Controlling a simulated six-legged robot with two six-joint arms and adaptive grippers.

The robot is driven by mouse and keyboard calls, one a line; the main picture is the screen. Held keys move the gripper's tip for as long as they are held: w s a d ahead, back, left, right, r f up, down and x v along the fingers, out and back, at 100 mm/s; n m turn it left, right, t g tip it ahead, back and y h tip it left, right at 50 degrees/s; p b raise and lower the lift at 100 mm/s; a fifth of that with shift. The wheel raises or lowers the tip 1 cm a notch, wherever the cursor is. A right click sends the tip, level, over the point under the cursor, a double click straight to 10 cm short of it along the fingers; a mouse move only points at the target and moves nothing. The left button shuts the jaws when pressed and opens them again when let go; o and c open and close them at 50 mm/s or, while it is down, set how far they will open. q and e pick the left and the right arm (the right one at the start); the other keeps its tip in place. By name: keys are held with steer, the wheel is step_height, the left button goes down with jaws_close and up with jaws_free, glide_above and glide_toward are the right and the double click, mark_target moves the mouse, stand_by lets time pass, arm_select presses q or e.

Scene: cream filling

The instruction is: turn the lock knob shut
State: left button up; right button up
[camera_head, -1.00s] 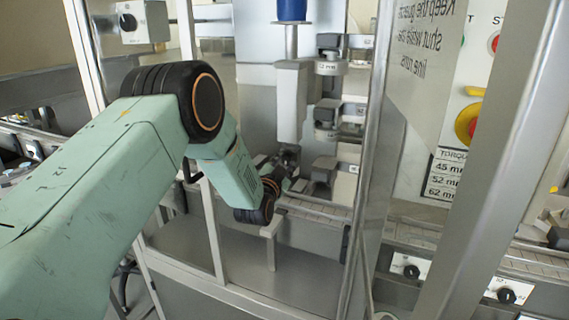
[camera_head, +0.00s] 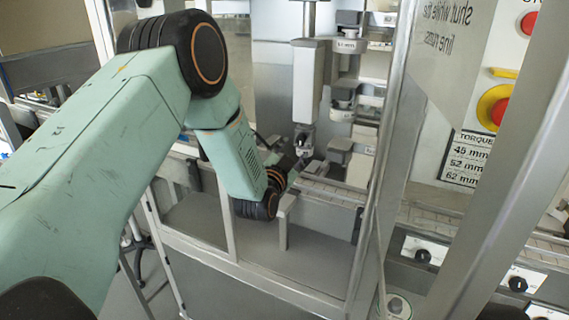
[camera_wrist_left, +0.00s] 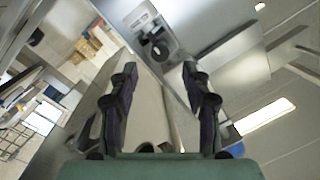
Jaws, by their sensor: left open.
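In the left wrist view, a dark round knob (camera_wrist_left: 159,47) sits on a pale plate with small printed marks. It lies beyond the fingertips of my left gripper (camera_wrist_left: 160,72), roughly centred between them. The two dark fingers are apart with nothing between them, and the knob appears clear of both. In the head view, my left gripper (camera_head: 302,145) is inside the machine frame, below a pale vertical column, and shows small and partly hidden by its wrist. I cannot make out the knob beside it there. My right gripper is in neither current view.
Metal frame posts (camera_head: 388,150) stand right of my left arm. A conveyor (camera_head: 335,192) runs behind the gripper. A red and yellow stop button (camera_head: 495,108) and other black knobs (camera_head: 423,256) are at the right. A bare metal deck (camera_head: 315,255) lies below.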

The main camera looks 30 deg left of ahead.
arm_select(q)
steer(key=s+d, duration=0.1)
steer(key=s, duration=0.5)
stand_by(0.5)
steer(key=s+d+f+n+g+h+b, duration=0.1)
steer(key=s+d+f+n+g+b, duration=0.2)
steer(key=s+f, duration=0.6)
steer(key=s+d+f+n+g+h+b, duration=0.1)
steer(key=s+d+f+n+g+h, duration=0.3)
steer(key=f, duration=0.9)
steer(key=s+d+f+g+b, duration=0.1)
steer(key=s+f+g+b, duration=0.2)
steer(key=s+f, duration=0.3)
steer(key=s+d+f+m+g+y+b, duration=0.1)
steer(key=s+f+g+b, duration=0.2)
steer(key=s+f, duration=0.4)
steer(key=s+d+f+g+b, duration=0.1)
steer(key=s+f+g+b, duration=0.2)
steer(key=s, duration=1.3)
step_height(320, 180, down, 4)
steer(key=shift+s+d+r+m+g+y, duration=0.2)
steer(key=shift+m+g+y, duration=0.15)
steer(key=shift+g, duration=0.55)
